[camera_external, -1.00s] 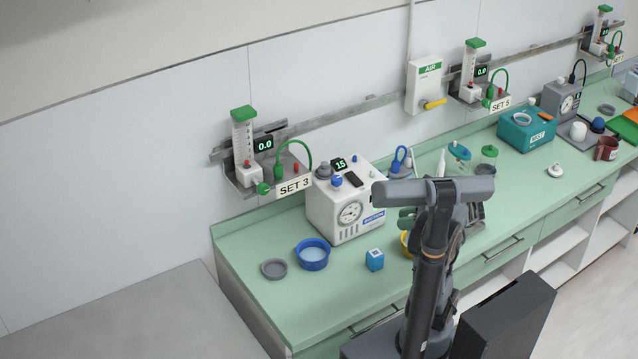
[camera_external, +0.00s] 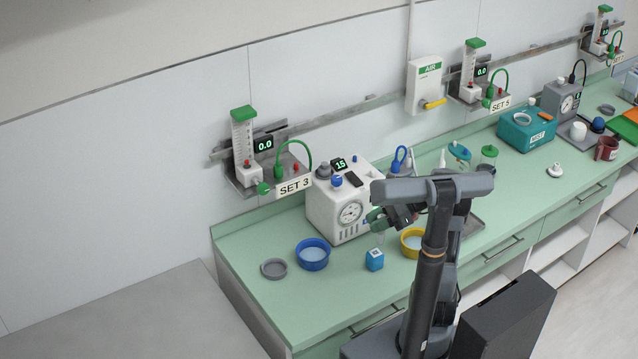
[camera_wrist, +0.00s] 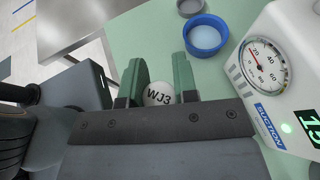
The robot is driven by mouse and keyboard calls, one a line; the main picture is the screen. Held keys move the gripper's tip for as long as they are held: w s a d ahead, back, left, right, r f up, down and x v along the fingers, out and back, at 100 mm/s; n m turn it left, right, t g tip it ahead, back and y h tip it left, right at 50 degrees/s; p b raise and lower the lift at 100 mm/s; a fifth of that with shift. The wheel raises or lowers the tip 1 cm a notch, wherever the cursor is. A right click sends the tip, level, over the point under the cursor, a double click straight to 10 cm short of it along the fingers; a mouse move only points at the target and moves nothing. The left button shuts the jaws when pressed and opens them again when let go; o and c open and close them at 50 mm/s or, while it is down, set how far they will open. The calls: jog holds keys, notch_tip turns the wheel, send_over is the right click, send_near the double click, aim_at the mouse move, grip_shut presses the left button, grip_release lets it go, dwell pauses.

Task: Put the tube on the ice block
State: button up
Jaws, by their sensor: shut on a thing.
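The tube (camera_wrist: 158,94) shows its round white top marked "WJ3" between the green fingers of my gripper (camera_wrist: 161,88) in the wrist view. My gripper (camera_external: 377,222) is shut on it. In the external view a faint clear body (camera_external: 379,238) hangs below the fingers, above the counter. The ice block (camera_external: 374,260) looks to be the small blue cube with a pale top mark, standing on the counter below and slightly left of my gripper. In the wrist view I cannot see the cube; the gripper likely hides it.
The white suction unit (camera_external: 336,211) stands close behind and left of my gripper. A blue bowl (camera_external: 312,255) and a grey dish (camera_external: 274,268) lie left of the cube. A yellow bowl (camera_external: 411,243) stands to its right. The green counter (camera_external: 330,300) is clear in front.

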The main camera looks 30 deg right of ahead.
jog(key=shift+w+d+f, duration=0.1)
jog(key=shift+w+f, duration=0.2)
jog(key=shift+f, duration=0.6)
jog(key=shift+w+a+f, duration=0.1)
jog(key=shift+w+f, duration=0.25)
jog(key=shift+f, duration=0.55)
jog(key=shift+w+d+f, duration=0.1)
jog(key=shift+w+f, duration=0.2)
jog(key=shift+f, duration=0.6)
jog(key=o, duration=0.9)
jog(key=b+v, duration=0.1)
jog(key=v, duration=1.1)
